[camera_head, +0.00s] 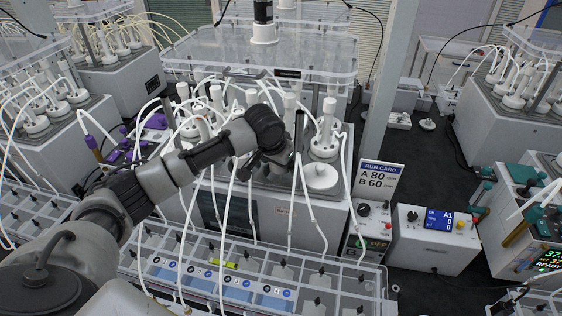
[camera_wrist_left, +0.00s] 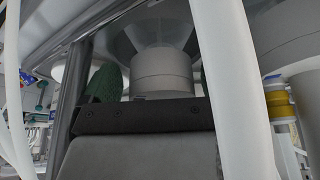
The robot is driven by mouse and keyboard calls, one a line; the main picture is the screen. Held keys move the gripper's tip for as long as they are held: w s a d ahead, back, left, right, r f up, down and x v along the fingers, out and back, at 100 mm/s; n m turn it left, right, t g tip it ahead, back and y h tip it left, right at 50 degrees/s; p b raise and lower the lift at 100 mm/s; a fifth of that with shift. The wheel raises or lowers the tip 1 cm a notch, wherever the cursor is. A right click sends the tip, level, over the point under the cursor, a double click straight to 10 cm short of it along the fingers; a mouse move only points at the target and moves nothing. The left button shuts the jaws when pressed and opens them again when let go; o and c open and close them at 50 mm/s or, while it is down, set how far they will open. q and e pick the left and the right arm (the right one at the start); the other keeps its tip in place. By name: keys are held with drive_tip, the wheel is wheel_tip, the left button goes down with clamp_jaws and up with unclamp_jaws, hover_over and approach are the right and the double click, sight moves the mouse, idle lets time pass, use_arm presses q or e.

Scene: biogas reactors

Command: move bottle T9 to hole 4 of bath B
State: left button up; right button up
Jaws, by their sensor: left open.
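My left arm reaches from the lower left of the head view to the central bath (camera_head: 285,205). My left gripper (camera_head: 275,165) is over the front right of its top, near a flat white round lid (camera_head: 320,177). Its fingers are mostly hidden behind my wrist. In the left wrist view a pale grey cylindrical neck (camera_wrist_left: 162,72) under a wide flange is close in front of the dark gripper body. A green pad (camera_wrist_left: 102,84) shows beside it. The gripper is open; I cannot tell whether it touches anything. Labels T9, bath B and hole 4 are not readable.
White tubes hang in front of the central bath. A clear rack (camera_head: 380,290) with numbered compartments stands before it. A run card (camera_head: 379,179) and control boxes (camera_head: 436,238) stand to the right. Other baths (camera_head: 512,110) flank both sides.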

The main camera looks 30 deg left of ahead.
use_arm(q)
drive_tip(key=shift+f, duration=0.15)
drive_tip(key=b+v, duration=0.3)
drive_tip(key=v, duration=0.8)
idle(0.5)
